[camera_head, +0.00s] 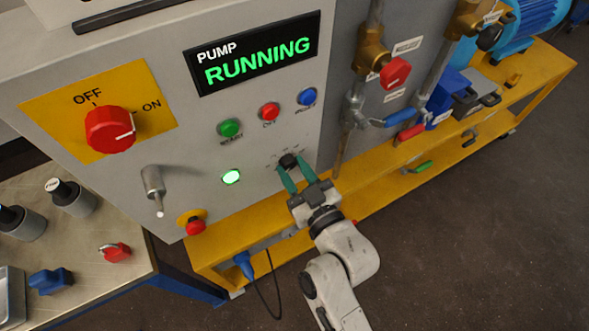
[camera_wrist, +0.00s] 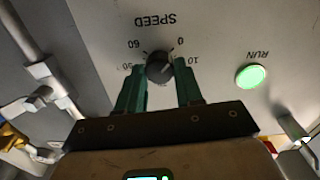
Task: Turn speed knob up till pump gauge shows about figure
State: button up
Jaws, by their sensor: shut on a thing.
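The black speed knob (camera_head: 288,161) is low on the grey control panel (camera_head: 262,190). In the wrist view the knob (camera_wrist: 159,66) sits below the upside-down word SPEED, with small scale numbers around it. A pale mark on its face seems to point right, towards the 0 and 10 side; the exact setting is too small to tell. My gripper (camera_head: 293,165) has its green fingers on either side of the knob, shut on it; both fingers also show in the wrist view (camera_wrist: 159,76). No pump gauge can be made out in either view.
A display (camera_head: 256,55) reads PUMP RUNNING, and the green RUN lamp (camera_head: 231,177) is lit. Green, red and blue buttons sit above the knob. A red emergency button (camera_head: 195,226) is lower left. Pipes and valves (camera_head: 395,73) stand right, above the yellow frame (camera_head: 375,195).

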jog(key=shift+m, duration=2.8)
jog(key=shift+c, duration=0.3)
jog(key=o, duration=1)
jog(key=shift+o, duration=0.2)
jog(key=b+v, duration=0.3)
jog(key=v, duration=0.8)
jog(key=shift+w+f, duration=0.1)
jog(key=shift+w, duration=0.05)
